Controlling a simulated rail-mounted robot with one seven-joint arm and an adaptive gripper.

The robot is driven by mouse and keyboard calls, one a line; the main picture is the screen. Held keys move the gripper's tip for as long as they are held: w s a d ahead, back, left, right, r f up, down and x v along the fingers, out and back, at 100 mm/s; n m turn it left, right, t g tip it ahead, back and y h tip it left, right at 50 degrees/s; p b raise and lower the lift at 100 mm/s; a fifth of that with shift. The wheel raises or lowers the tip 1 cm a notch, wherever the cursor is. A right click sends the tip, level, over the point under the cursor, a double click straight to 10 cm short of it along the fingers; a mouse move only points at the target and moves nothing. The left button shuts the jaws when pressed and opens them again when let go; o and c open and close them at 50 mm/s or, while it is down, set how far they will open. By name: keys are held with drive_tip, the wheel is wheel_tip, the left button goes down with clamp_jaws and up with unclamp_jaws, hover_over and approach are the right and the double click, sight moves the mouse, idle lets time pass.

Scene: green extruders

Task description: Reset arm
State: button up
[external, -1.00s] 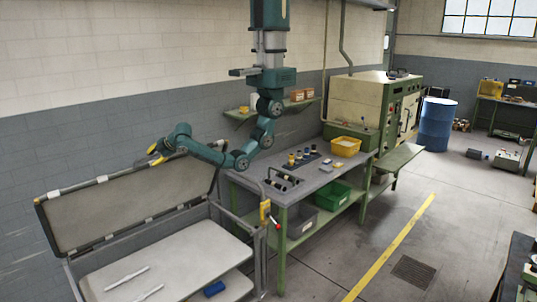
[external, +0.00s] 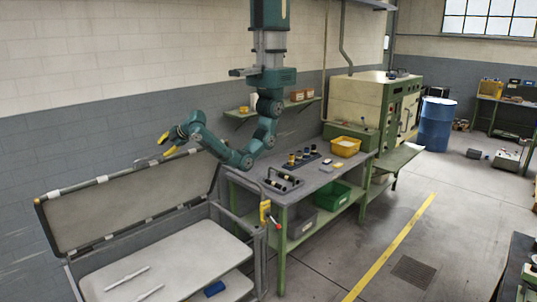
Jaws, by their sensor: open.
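My arm hangs from the overhead rail column and folds out to the left.
The workbench (external: 330,178) on the right carries a yellow bin (external: 346,147) and racks of small parts (external: 302,159). Open floor lies right of the bench.

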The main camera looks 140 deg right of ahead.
drive_tip(key=w+a+r+n+t+y+p, duration=0.15)
drive_tip(key=w+a+r+t+p, duration=0.3)
drive_tip(key=r, duration=0.45)
drive_tip(key=w+a+r+m+t+y+p, duration=0.1)
drive_tip(key=a+r+t+y+p, duration=0.1)
drive_tip(key=a+r+t+p, duration=0.45)
drive_tip(key=s+a+r+m+t+y, duration=0.1)
drive_tip(key=s+a+r+t+y, duration=0.1)
drive_tip(key=r, duration=0.7)
drive_tip(key=s+a+r+m+t+y, duration=0.1)
drive_tip(key=s+a+r+t+y, duration=0.2)
drive_tip(key=r, duration=0.6)
drive_tip(key=a+t+y, duration=0.1)
drive_tip(key=a+t, duration=0.1)
drive_tip(key=shift+a+r, duration=0.15)
drive_tip(key=shift+a, duration=0.15)
